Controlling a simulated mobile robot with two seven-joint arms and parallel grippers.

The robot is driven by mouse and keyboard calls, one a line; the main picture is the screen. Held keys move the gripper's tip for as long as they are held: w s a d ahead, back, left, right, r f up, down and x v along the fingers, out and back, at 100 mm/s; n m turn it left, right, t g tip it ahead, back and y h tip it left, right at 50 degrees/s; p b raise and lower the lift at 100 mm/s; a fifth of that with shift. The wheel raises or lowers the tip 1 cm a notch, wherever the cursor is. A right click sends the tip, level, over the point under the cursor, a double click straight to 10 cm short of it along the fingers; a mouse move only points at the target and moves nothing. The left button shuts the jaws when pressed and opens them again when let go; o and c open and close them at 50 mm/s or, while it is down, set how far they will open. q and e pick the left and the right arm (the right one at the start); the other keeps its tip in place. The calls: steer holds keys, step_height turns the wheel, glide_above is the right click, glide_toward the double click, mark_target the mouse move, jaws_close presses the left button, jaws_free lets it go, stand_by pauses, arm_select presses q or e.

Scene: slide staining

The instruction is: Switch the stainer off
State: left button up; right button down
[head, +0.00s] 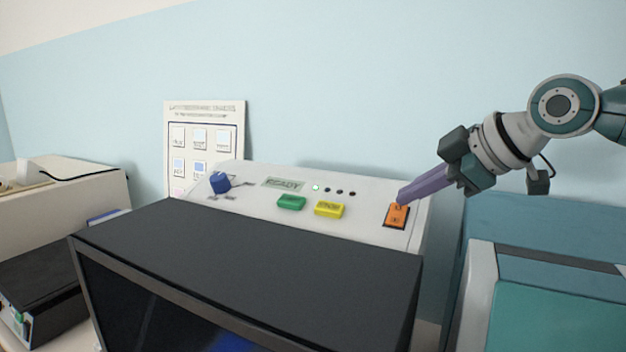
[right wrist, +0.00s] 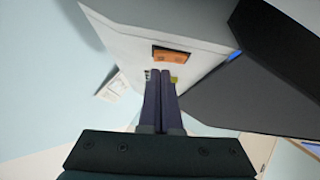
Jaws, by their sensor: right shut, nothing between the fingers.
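The stainer (head: 365,235) is a white and dark grey machine with a sloped control panel. Its orange rocker switch (head: 396,216) is at the panel's right end; it also shows in the right wrist view (right wrist: 172,55). A display reading READY (head: 283,184) and a lit green lamp (head: 315,188) are on the panel. My right gripper (head: 402,197) is shut and empty, its fingertips at the upper edge of the switch in the head view. In the right wrist view its fingertips (right wrist: 160,72) point at the switch. I cannot tell whether they touch it. My left gripper is not in view.
A green button (head: 291,203), a yellow button (head: 329,209) and a blue knob (head: 219,182) are on the same panel. A poster (head: 206,112) stands behind. Teal equipment (head: 560,310) is at the right, and a beige device (head: 80,212) is at the left.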

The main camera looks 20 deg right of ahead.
steer(key=shift+w+d+f, duration=0.15)
steer(key=shift+d+f, duration=0.1)
steer(key=shift+f, duration=0.35)
steer(key=shift+w+d+f+b, duration=0.1)
steer(key=shift+w+f+b, duration=0.05)
steer(key=shift+f+b, duration=0.35)
steer(key=shift+d+r, duration=0.1)
steer(key=shift+r, duration=0.2)
steer(key=shift+p, duration=0.35)
steer(key=shift+s+a+p, duration=0.25)
steer(key=shift+a+p, duration=0.05)
steer(key=shift+p, duration=0.1)
steer(key=shift+s+a+f+p, duration=0.15)
steer(key=shift+s+a+p, duration=0.15)
steer(key=shift+a, duration=0.1)
